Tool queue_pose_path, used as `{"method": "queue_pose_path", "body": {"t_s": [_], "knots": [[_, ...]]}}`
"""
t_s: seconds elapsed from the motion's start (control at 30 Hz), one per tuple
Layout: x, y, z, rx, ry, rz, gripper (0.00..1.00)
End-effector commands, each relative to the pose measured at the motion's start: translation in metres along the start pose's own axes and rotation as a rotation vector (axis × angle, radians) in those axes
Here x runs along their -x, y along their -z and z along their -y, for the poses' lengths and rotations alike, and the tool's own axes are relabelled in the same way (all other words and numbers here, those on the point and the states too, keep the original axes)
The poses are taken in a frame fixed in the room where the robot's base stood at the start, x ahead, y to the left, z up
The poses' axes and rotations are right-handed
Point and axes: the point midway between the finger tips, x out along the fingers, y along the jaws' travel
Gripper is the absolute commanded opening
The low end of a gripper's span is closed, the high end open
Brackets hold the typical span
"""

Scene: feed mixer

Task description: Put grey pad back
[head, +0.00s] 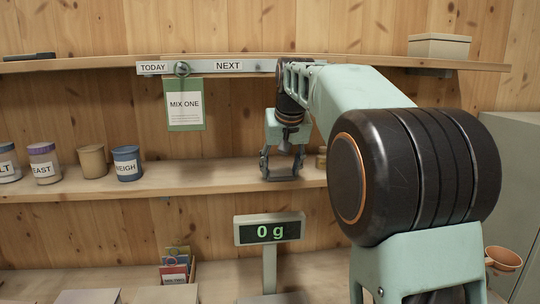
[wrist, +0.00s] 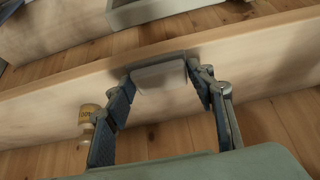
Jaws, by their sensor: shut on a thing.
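The grey pad (wrist: 158,76) is a small, pale grey block with rounded edges, held between my fingertips in the wrist view. My gripper (head: 281,172) is shut on it, pointing down at the middle shelf (head: 225,172) in the head view. In that view the pad is a thin grey shape low between the fingers, mostly hard to make out. It is close to the shelf; I cannot tell whether it touches the board. The wrist view shows a finger on each side of the pad.
A small jar (head: 321,158) stands right of my gripper; labelled jars, including a blue one (head: 127,164), stand to the left. A card (head: 185,105) hangs from the rail above. The scale display (head: 270,230) below reads 0 g. Shelf between the blue jar and gripper is clear.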

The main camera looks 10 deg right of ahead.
Motion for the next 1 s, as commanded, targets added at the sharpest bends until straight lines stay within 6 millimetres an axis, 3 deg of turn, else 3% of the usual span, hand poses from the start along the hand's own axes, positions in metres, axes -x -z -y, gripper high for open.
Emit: {"method": "queue_pose_path", "body": {"t_s": [0.63, 1.0], "knots": [[-0.03, 0.055, 0.0, 0.0, 0.0, -0.001, 0.27], [-0.033, 0.052, 0.0, 0.0, 0.001, -0.001, 0.27]]}}
